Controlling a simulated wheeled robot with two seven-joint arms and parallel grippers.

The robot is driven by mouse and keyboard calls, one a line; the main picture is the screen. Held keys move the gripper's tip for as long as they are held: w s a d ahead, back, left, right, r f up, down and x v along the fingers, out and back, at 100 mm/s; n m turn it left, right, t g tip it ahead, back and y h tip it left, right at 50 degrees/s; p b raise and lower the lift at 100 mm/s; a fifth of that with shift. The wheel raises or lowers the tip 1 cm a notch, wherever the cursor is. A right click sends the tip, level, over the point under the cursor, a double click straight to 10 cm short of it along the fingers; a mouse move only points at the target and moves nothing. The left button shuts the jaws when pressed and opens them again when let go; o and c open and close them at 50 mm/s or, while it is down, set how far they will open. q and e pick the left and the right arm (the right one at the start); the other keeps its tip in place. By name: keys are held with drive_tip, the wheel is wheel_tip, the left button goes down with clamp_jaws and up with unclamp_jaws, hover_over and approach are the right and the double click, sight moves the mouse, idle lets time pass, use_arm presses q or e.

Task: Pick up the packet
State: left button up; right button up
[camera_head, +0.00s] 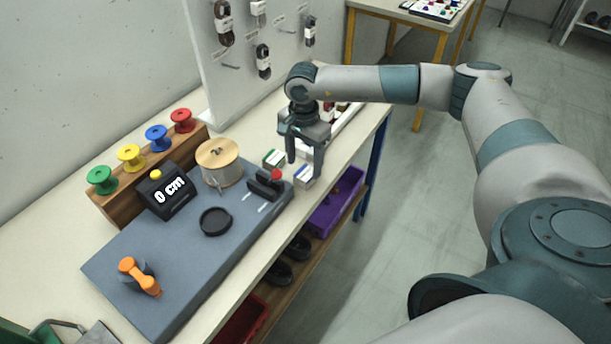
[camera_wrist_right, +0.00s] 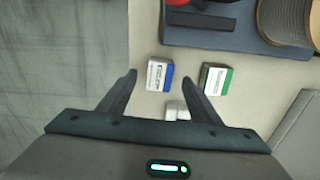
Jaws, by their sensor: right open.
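Small packets stand on the pale table. A white and blue packet (camera_head: 303,176) is near the table's front edge, and it also shows in the right wrist view (camera_wrist_right: 158,75). A white and green packet (camera_head: 273,157) stands beside it; it shows to the right in the right wrist view (camera_wrist_right: 215,79). A whitish packet (camera_wrist_right: 177,111) is partly hidden by my gripper. My right gripper (camera_head: 305,165) is open, fingers down, above the packets. In the right wrist view the blue packet appears between the fingertips (camera_wrist_right: 160,77); contact cannot be told. My left gripper is out of view.
A grey board (camera_head: 190,265) with a cable spool (camera_head: 218,163), a black length display (camera_head: 165,192) and an orange crank (camera_head: 138,276) lies left of the packets. A white pegboard (camera_head: 240,90) with hanging laces stands behind. A purple bin (camera_head: 335,205) sits below the table edge.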

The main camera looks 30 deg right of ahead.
sight(305, 172)
drive_tip(key=shift+d+f+p, duration=0.15)
drive_tip(key=shift+f+p, duration=0.35)
drive_tip(key=shift+p, duration=0.2)
wheel_tip(305, 172, down, 3)
drive_tip(key=shift+w+d+p, duration=0.1)
drive_tip(key=shift+d+p, duration=0.05)
drive_tip(key=shift+p, duration=0.7)
drive_tip(key=shift+f, duration=0.6)
drive_tip(key=c, duration=1.2)
